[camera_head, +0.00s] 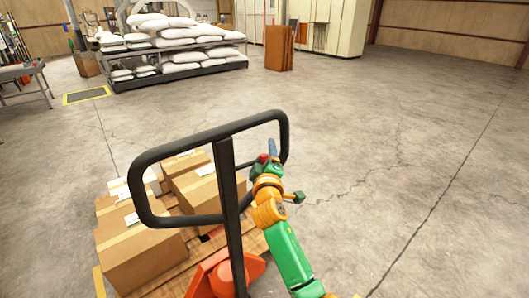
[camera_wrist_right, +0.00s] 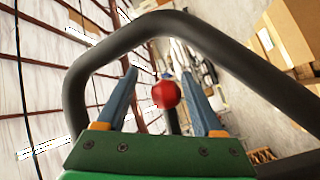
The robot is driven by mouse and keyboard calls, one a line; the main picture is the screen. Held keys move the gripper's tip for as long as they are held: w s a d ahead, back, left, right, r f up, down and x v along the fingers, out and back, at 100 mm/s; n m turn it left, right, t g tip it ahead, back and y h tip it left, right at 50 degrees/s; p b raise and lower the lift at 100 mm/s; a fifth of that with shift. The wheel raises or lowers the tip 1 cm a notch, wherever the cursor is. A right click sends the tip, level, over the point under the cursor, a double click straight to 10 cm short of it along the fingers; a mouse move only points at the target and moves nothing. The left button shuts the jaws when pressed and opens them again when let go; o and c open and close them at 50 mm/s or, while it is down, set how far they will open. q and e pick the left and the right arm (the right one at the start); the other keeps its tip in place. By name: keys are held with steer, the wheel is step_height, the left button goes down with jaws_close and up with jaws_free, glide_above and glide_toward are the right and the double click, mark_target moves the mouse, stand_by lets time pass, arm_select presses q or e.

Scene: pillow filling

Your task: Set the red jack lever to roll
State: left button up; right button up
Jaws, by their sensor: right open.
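The red jack lever shows as a round red knob (camera_wrist_right: 166,94) in the right wrist view, on a dark stem. In the head view the red knob (camera_head: 262,158) is small, inside the right end of the black handle loop (camera_head: 190,134). My right gripper (camera_head: 272,150) is at that end of the loop. In the right wrist view my right gripper (camera_wrist_right: 160,74) is open, its two blue fingers on either side of the knob, with gaps visible. The lever's setting cannot be read. My left gripper is not in view.
The orange pallet jack (camera_head: 212,280) stands by a wooden pallet with several cardboard boxes (camera_head: 143,258). The black handle loop (camera_wrist_right: 225,42) arches close around my right fingers. White sacks (camera_head: 160,42) lie on a rack at the back. The floor to the right is clear.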

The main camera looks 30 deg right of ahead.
steer(key=shift+w+d+f, duration=0.25)
steer(key=shift+w+d, duration=0.05)
steer(key=shift+w, duration=0.25)
steer(key=shift+s+a, duration=0.1)
steer(key=shift+s, duration=0.05)
jaws_close()
stand_by(0.8)
